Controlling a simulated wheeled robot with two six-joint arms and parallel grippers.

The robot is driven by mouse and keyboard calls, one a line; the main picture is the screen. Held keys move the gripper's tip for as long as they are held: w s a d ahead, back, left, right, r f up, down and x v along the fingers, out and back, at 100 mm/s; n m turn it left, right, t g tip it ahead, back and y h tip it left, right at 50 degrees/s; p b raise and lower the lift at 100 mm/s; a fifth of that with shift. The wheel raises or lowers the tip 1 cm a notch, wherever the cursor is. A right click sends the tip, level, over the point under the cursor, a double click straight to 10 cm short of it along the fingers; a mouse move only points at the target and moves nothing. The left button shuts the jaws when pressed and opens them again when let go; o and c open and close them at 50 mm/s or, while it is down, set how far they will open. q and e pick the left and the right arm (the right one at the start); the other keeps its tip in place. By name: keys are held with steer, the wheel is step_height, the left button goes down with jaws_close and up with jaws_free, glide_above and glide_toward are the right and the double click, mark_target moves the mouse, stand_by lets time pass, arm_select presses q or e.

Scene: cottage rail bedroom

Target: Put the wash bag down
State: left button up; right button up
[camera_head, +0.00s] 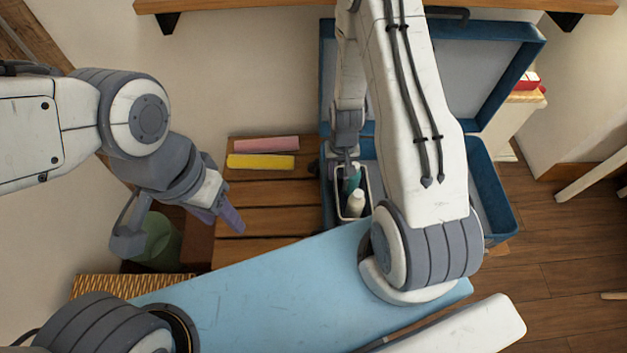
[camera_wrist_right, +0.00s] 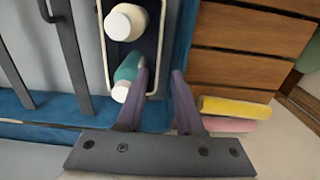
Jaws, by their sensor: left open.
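The wash bag (camera_head: 341,208) is a small dark container with a pale rim, holding a teal bottle (camera_head: 353,176) and a white bottle (camera_head: 356,203). It stands upright at the left end of the open blue suitcase (camera_head: 489,185). In the right wrist view the bag's rim (camera_wrist_right: 104,52) and bottles show at upper left. My right gripper (camera_wrist_right: 162,85) is over the bag's edge, its purple fingers apart, one beside the teal bottle and one outside the rim. I see no clear contact with the rim. My left gripper (camera_head: 180,225) is open and empty, left of the slatted bench.
The slatted wooden bench (camera_head: 262,190) bears a pink roll (camera_head: 266,144) and a yellow roll (camera_head: 262,161). A light blue board (camera_head: 290,285) lies in front. A green bin (camera_head: 160,243) is below my left gripper. A shelf edge runs along the top.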

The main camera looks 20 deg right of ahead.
steer(key=s+a+r+n, duration=0.2)
steer(key=a+r+n, duration=0.3)
steer(key=a+r, duration=1)
steer(key=s+a+r+n, duration=0.2)
steer(key=s+r+n, duration=0.1)
steer(key=s+r, duration=0.4)
steer(key=s+a+r+n+y, duration=0.1)
steer(key=s+r+n, duration=0.2)
steer(key=s+r, duration=0.4)
steer(key=shift+s+a, duration=0.35)
steer(key=shift+s, duration=0.1)
